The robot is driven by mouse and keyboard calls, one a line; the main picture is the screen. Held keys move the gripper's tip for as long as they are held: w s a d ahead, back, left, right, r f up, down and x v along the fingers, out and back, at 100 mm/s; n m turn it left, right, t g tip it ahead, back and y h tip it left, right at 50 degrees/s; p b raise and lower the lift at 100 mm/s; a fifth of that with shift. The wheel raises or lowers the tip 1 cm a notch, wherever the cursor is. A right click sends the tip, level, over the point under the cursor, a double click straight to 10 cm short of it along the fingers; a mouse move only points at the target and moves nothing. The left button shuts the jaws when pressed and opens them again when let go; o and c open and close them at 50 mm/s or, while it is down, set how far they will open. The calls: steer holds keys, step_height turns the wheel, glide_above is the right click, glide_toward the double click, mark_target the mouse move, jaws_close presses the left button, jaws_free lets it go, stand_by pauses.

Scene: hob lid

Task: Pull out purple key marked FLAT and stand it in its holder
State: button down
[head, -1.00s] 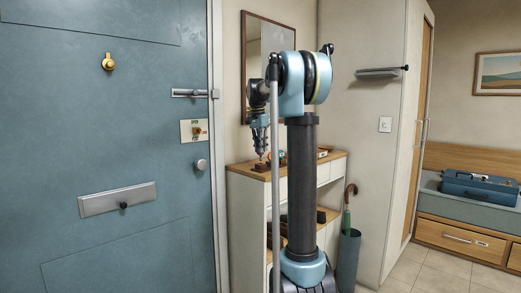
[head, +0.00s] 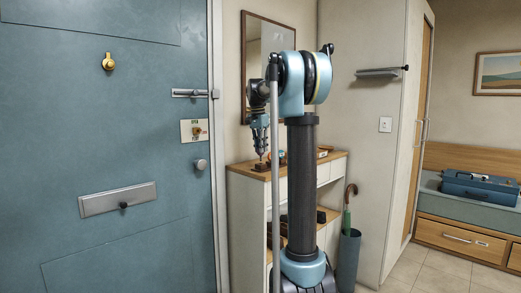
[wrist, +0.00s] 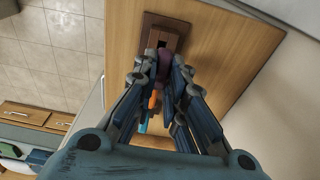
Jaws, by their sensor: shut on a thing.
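My gripper (head: 261,157) points down over the wooden cabinet top in the head view. In the wrist view my gripper (wrist: 163,62) is shut on the purple key (wrist: 165,66), of which only a small part shows between the fingertips. Its FLAT marking cannot be read. The holder (wrist: 175,26) is a dark brown block with a dark slot, just beyond the fingertips; it also shows below my gripper in the head view (head: 262,168). I cannot tell whether the key touches the holder or is in its slot.
An orange item (wrist: 154,101) and a blue item (wrist: 143,124) show partly between my fingers. In the head view, the blue door (head: 90,150) with its lock plate (head: 186,131) is at the left, and an umbrella stand (head: 348,260) at the right.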

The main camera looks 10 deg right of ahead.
steer(key=shift+f, duration=1.8)
steer(key=c, duration=1.6)
jaws_free()
steer(key=shift+o, duration=0.2)
steer(key=shift+r, duration=0.15)
steer(key=r, duration=0.7)
steer(key=a+r, duration=0.1)
steer(key=r, duration=0.3)
steer(key=shift+s+a+r, duration=0.1)
steer(key=shift+s+r, duration=0.2)
steer(key=shift+s, duration=0.05)
